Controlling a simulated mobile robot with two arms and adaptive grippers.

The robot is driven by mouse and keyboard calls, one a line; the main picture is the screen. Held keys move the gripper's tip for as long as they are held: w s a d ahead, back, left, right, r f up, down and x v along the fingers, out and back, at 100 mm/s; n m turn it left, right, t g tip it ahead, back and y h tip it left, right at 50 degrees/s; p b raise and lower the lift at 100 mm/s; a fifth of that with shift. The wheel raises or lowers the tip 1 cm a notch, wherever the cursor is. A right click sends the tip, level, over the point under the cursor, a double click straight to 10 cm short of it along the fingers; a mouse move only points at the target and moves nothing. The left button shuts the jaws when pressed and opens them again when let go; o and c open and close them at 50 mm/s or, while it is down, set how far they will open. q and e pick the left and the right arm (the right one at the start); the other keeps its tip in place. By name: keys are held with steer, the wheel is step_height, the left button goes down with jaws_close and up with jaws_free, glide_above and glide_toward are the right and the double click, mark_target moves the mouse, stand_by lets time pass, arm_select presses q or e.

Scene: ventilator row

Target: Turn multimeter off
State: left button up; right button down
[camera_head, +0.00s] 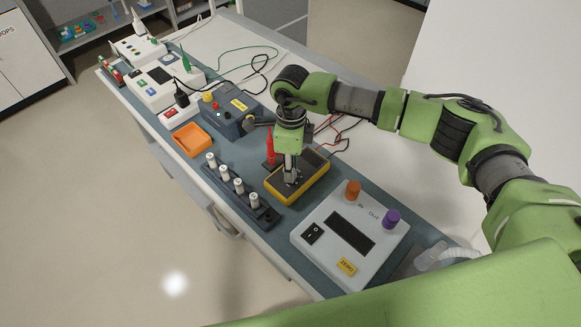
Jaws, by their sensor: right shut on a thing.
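The multimeter (311,183) is a dark-faced box with a yellow casing, lying on the bench between a rack of white pegs and a white device. My right gripper (290,178) points straight down over its left part and is shut at its face. The gripper covers what it is shut on, most likely the multimeter's dial, which I cannot make out. Red and black leads run near the multimeter's far side, and a red probe (270,147) stands beside it. My left gripper is not in view.
A white device (375,262) with orange and purple knobs stands nearer on the bench. A rack (234,197) with several white pegs lies along the front edge. An orange tray (191,139), a blue-grey box (222,122) and more white devices stand farther back.

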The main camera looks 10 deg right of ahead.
steer(key=c, duration=1.8)
jaws_free()
steer(key=shift+r, duration=0.15)
steer(key=r, duration=1.1)
steer(key=shift+w+r, duration=0.25)
steer(key=shift+r, duration=0.15)
